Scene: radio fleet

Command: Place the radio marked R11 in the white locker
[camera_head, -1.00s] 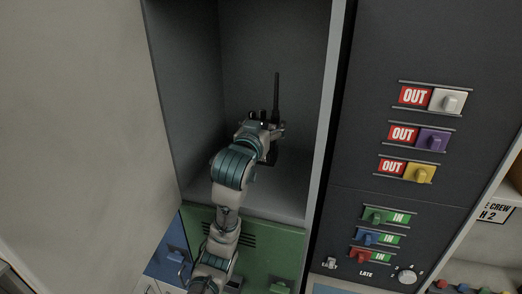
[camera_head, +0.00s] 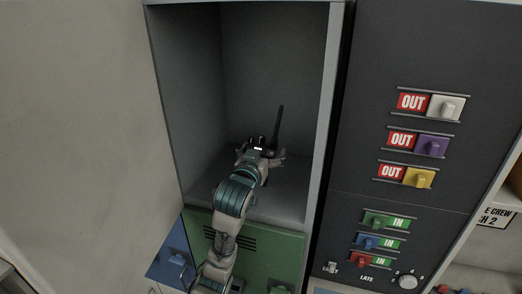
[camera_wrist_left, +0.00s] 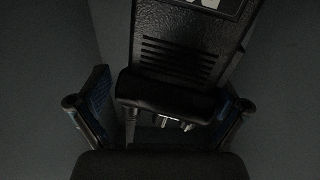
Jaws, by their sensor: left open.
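The radio (camera_head: 279,128) is black with a tall antenna. It stands inside the open locker (camera_head: 323,110), near the compartment floor, with the antenna leaning slightly right. The locker has a pale frame and grey inner walls. My left gripper (camera_head: 261,157) reaches into the locker, open, with its fingers spread either side of the radio. In the left wrist view the radio's dark body (camera_wrist_left: 190,50) lies between the two parted fingers, with a gap at each side. Only part of a white marking shows, so I cannot read its number. My right gripper is out of view.
A green locker door (camera_head: 270,255) and a blue one (camera_head: 170,250) lie below the compartment. A dark panel (camera_head: 400,60) with sliding IN and OUT tags stands close on the right. A pale surface (camera_head: 70,120) fills the left.

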